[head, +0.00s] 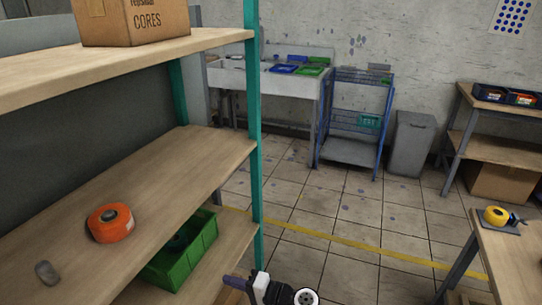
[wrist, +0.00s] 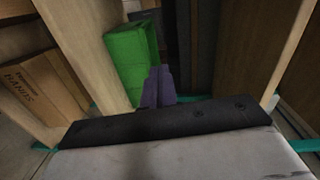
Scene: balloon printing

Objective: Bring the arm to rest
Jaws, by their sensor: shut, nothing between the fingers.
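My gripper (head: 234,283) shows at the bottom of the head view, its purple fingers pointing left beside the shelf's teal post. In the wrist view the fingers of my gripper (wrist: 158,84) are together with nothing between them. A green bin (wrist: 124,58) lies beyond them, overlapped by the fingertips in the picture. In the head view the green bin (head: 183,255) stands on a lower board, apart from my gripper. Most of my arm is out of view.
The wooden shelf (head: 150,180) with its teal post (head: 253,120) is close on the left. It bears an orange roll (head: 110,222) and a cardboard box (head: 130,20). A table (head: 505,255) with a yellow roll (head: 495,215) stands right. Tiled floor between is clear.

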